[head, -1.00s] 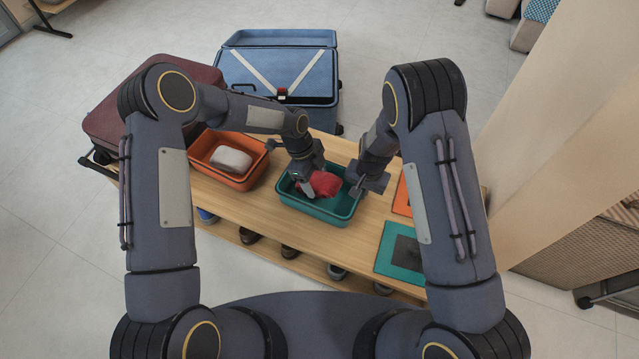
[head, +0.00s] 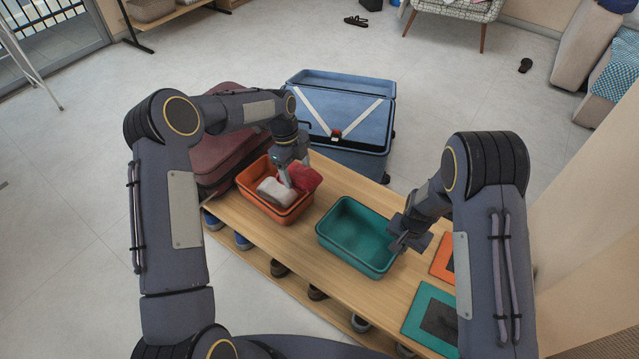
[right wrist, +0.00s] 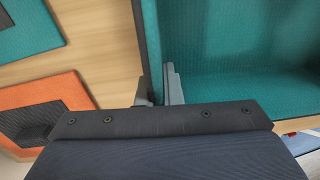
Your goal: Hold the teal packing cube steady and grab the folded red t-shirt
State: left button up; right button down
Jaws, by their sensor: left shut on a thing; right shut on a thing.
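The teal packing cube (head: 345,256) stands on the wooden bench in the head view, open and empty. My right gripper (head: 398,246) is shut on its right wall; the right wrist view shows the fingers (right wrist: 158,88) on either side of that wall, with the teal inside (right wrist: 235,45) to the right. The folded red t-shirt (head: 307,179) is at the orange packing cube (head: 264,207), beside a folded whitish cloth (head: 275,193). My left gripper (head: 286,180) is shut on the red t-shirt there. Whether the shirt touches the cube's floor is hidden.
An open blue suitcase (head: 345,110) stands behind the bench (head: 312,255), and a maroon suitcase (head: 225,150) is at the left. Orange (head: 442,262) and teal (head: 425,312) flat panels lie at the bench's right. Several shoes sit on the lower shelf.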

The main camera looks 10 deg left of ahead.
pick_arm(q)
jog(key=shift+w+a+r+t+y, duration=0.15)
jog(key=shift+w+a+r+y, duration=0.15)
jog(key=shift+a, duration=0.2)
jog(key=shift+w+a+r+t+y, duration=0.2)
jog(key=shift+a+r+y, duration=0.05)
jog(key=shift+a+y, duration=0.2)
jog(key=shift+w+a+r+t+y, duration=0.15)
jog(key=shift+w+a+r+y, duration=0.15)
jog(key=shift+a, duration=0.2)
pick_arm(e)
jog(key=c, duration=1.5)
grip_release()
notch_tip(320, 180, up, 12)
jog(key=shift+s+d, duration=0.2)
jog(key=shift+d, duration=0.15)
